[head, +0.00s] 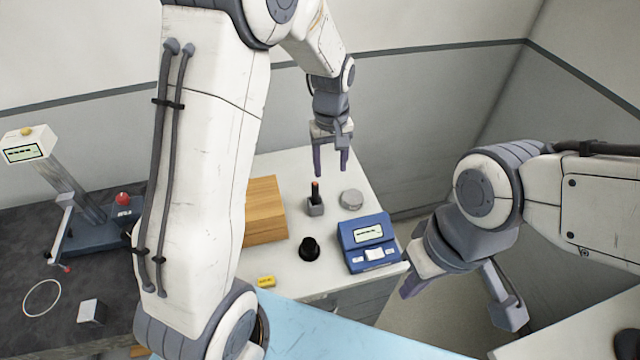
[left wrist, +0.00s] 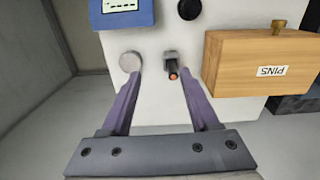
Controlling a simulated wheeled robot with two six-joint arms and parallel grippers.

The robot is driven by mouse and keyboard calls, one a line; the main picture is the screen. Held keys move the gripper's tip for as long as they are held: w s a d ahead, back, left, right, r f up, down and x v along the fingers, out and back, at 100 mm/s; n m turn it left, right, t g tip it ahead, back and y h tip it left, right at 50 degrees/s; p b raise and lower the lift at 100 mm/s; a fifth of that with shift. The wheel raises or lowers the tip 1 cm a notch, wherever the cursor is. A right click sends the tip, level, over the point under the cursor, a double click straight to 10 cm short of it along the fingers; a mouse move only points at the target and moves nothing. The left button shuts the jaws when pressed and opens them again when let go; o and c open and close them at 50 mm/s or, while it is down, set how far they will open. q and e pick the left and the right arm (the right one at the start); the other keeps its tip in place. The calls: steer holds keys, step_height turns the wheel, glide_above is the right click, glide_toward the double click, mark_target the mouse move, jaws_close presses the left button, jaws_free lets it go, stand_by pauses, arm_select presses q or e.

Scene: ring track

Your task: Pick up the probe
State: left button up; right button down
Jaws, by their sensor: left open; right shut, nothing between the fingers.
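In the left wrist view the probe (left wrist: 172,70) shows end-on, between the finger lines and closer to the right finger. My left gripper (head: 331,165) is open and empty, pointing down above the back of the counter. Its purple fingers (left wrist: 159,85) appear apart from the probe. My right gripper (head: 409,287) is shut and empty, to the right of the counter's front corner.
A wooden box (head: 263,205) labelled PINS (left wrist: 272,71) stands left of the probe, and a round grey disc (head: 351,199) right of it. A blue device (head: 366,240), a black knob (head: 309,249) and a yellow block (head: 266,281) are nearer the front. A wall is behind.

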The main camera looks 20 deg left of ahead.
arm_select(q)
steer(key=w+a, duration=0.1)
steer(key=w+a+f+n, duration=0.1)
steer(key=a, duration=0.1)
steer(key=a+f+n, duration=0.1)
steer(key=shift+w+a+f, duration=0.2)
steer(key=shift+w+a, duration=0.05)
steer(key=shift+w, duration=0.15)
steer(key=p, duration=0.2)
glide_above(315, 184)
steer(key=shift+n, duration=0.3)
step_height(315, 184, down, 5)
steer(key=shift+a+r, duration=0.1)
steer(key=shift+r, duration=0.05)
steer(key=shift+f, duration=0.5)
steer(key=shift+f+p, duration=0.3)
steer(key=shift+p, duration=0.1)
step_height(315, 184, down, 3)
steer(key=shift+f+p, duration=0.15)
steer(key=shift+p, duration=0.75)
steer(key=shift+f, duration=0.65)
jaws_close()
